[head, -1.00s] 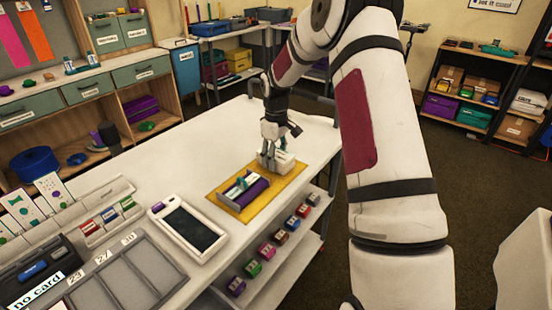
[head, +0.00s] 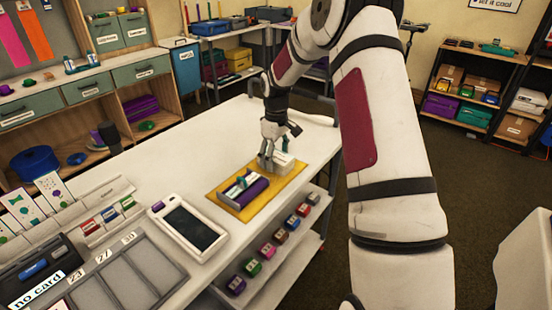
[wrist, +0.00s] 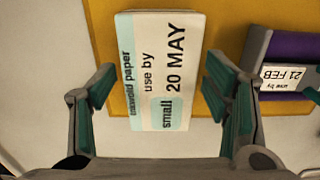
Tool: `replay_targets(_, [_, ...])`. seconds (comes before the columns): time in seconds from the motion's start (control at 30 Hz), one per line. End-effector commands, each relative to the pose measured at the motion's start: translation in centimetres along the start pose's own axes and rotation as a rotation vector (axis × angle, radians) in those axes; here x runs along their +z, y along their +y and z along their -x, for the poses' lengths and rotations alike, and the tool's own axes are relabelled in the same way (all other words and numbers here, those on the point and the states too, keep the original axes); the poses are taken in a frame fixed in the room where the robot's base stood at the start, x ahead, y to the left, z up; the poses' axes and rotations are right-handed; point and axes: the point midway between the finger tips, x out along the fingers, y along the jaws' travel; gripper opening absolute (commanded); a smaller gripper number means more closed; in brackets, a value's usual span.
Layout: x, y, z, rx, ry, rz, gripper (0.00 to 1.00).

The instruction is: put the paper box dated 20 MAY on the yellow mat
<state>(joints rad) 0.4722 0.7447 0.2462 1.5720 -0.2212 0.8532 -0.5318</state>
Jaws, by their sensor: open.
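The paper box dated 20 MAY (wrist: 160,65) is a pale box whose label also reads "use by" and "small". In the head view the box (head: 284,163) rests on the far part of the yellow mat (head: 236,206). In the wrist view its lower end reaches past the visible mat edge (wrist: 100,50); I cannot tell whether it overhangs. My gripper (head: 268,158) is just above the box. In the wrist view my gripper (wrist: 160,80) has its fingers spread on either side of the box, with gaps showing.
A purple box (head: 243,189) labelled 21 FEB lies beside it on the mat; it also shows in the wrist view (wrist: 292,48). A white handheld device (head: 189,228) and a grey divided tray (head: 120,280) are nearer. The white table (head: 190,150) is clear left of the mat.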

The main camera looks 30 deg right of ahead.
Motion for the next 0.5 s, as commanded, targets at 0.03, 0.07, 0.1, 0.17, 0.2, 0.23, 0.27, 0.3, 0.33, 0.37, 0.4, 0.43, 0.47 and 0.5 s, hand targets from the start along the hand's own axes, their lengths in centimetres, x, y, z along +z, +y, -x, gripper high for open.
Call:
replay_targets(0.03, [-0.1, 0.1, 0.9, 0.003, 0.003, 0.000, 0.70])
replay_targets(0.07, [-0.1, 0.1, 1.4, 0.003, 0.004, 0.000, 0.70])
replay_targets(0.1, [-0.1, 0.1, 2.1, 0.003, 0.003, 0.000, 0.70])
replay_targets(0.17, [-0.1, 0.1, 3.4, 0.004, 0.005, 0.000, 0.70])
replay_targets(0.2, [-0.1, 0.1, 4.2, 0.003, 0.004, 0.000, 0.70])
replay_targets(0.23, [-0.1, 0.1, 4.9, 0.004, 0.005, 0.000, 0.70])
replay_targets(0.27, [-0.1, 0.1, 5.5, 0.004, 0.004, -0.001, 0.70])
replay_targets(0.3, [-0.1, 0.1, 6.3, 0.004, 0.004, -0.001, 0.70])
replay_targets(0.33, [-0.1, 0.1, 6.9, 0.003, 0.003, -0.001, 0.70])
replay_targets(0.37, [-0.1, 0.1, 7.5, 0.003, 0.004, -0.001, 0.70])
replay_targets(0.4, [-0.1, 0.1, 8.2, 0.003, 0.004, -0.001, 0.70])
replay_targets(0.43, [-0.1, 0.0, 8.7, 0.002, 0.003, 0.000, 0.70])
replay_targets(0.47, [-0.1, 0.0, 9.1, 0.002, 0.003, 0.000, 0.70])
replay_targets(0.5, [-0.1, 0.0, 9.7, 0.002, 0.002, 0.000, 0.70])
